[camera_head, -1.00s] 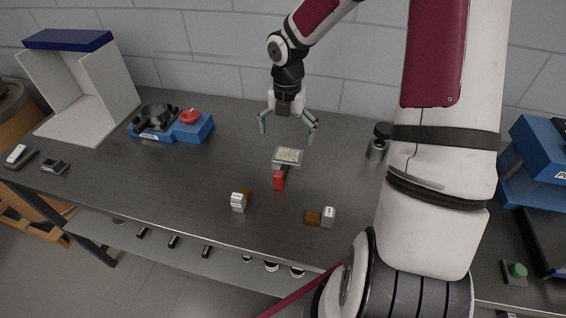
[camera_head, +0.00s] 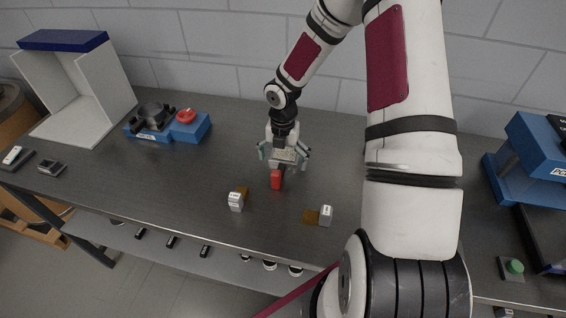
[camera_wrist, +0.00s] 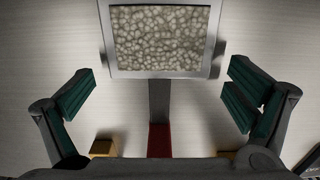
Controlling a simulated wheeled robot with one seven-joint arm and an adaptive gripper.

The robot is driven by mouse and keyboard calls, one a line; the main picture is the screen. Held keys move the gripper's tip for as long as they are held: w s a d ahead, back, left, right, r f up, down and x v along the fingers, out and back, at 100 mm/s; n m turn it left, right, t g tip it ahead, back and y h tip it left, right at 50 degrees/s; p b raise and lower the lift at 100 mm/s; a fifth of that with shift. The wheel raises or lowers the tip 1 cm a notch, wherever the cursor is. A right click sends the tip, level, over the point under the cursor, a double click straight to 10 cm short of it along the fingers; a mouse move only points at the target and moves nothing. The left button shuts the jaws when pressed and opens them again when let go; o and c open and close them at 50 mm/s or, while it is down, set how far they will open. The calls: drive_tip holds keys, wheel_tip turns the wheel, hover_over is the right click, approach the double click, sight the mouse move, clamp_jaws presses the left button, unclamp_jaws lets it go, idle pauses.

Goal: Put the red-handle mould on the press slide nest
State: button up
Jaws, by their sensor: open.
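The red-handle mould (camera_head: 286,155) is a square metal tray filled with pale pellets, lying on the dark bench near the middle. Its red handle (camera_head: 277,180) points toward the front edge. In the wrist view the pellet-filled mould (camera_wrist: 160,38) is at the top, with the handle (camera_wrist: 160,140) running down from it.
A blue fixture (camera_head: 190,128) with a red knob and a white open box (camera_head: 72,125) stand left. A green button box (camera_head: 513,267) is at right.

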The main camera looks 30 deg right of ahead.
sight(282, 162)
drive_tip(key=shift+c, duration=0.5)
drive_tip(key=c, duration=1.3)
wheel_tip(282, 162, up, 10)
drive_tip(key=shift+w+r, duration=0.1)
drive_tip(key=shift+c, duration=0.2)
